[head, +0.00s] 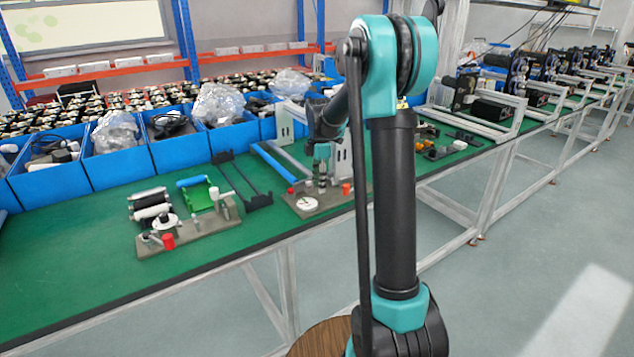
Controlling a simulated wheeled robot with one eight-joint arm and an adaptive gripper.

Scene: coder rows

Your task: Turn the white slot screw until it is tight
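My gripper (321,186) points down over the right-hand fixture plate (329,202) on the green bench. Its fingers are small and dark here, and I cannot tell whether they are open, shut or touching a part. A flat white disc (308,204) lies on that plate, in front and to the left of my gripper. A similar white disc (165,222) sits on the left-hand fixture (200,238). No screw slot is clear at this size, so I cannot tell which white part is the slot screw.
The green bench (60,270) has free room at its front left. Blue bins (115,165) line its back. A black bracket (257,201) lies between the fixtures. Red knobs (168,241) and an orange knob (346,188) stand on the fixtures. My arm covers part of the bench.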

